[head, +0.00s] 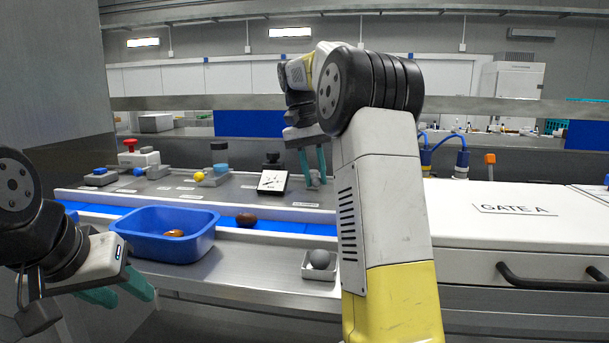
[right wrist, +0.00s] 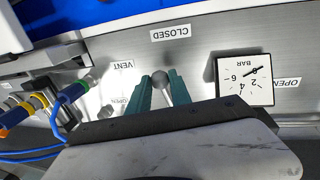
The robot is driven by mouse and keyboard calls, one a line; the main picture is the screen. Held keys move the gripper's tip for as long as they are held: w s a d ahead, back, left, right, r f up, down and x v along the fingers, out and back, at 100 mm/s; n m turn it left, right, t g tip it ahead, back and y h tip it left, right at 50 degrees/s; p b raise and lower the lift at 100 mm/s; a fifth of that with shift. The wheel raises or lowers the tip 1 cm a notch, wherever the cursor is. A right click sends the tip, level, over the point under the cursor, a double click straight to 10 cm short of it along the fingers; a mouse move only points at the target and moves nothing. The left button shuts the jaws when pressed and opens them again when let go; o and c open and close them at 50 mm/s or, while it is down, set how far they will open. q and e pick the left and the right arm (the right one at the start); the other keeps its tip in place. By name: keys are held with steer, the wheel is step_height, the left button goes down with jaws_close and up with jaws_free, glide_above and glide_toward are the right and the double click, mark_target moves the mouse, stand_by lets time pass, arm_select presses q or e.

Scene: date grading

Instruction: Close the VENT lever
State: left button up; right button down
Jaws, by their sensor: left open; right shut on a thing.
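The VENT lever's grey rounded handle (right wrist: 161,78) stands between the teal fingers of my right gripper (right wrist: 160,90), which is shut on it. In the head view the lever (head: 314,179) shows low between the fingers of the right gripper (head: 314,165). In the right wrist view a VENT label (right wrist: 123,64) and an OPEN label (right wrist: 118,100) lie left of the fingers, and a CLOSED label (right wrist: 170,33) lies above them. The lever's base is mostly hidden. My left gripper (head: 122,292) is open and empty at the lower left.
A square pressure gauge (head: 272,182) stands close beside the lever. A blue bin (head: 163,247) holds brown dates; another date (head: 246,219) lies on the blue belt. A small tray (head: 306,272) holds a grey ball. Blue hoses (right wrist: 70,92) run near the right gripper.

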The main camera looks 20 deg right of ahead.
steer(key=shift+w+a+m, duration=0.2)
steer(key=shift+a+m, duration=0.25)
steer(key=shift+m, duration=0.3)
steer(key=shift+w+a+m, duration=0.2)
steer(key=shift+a+m, duration=0.25)
steer(key=shift+m, duration=0.3)
steer(key=shift+g, duration=0.3)
steer(key=c, duration=1.2)
jaws_free()
steer(key=shift+v, duration=3.9)
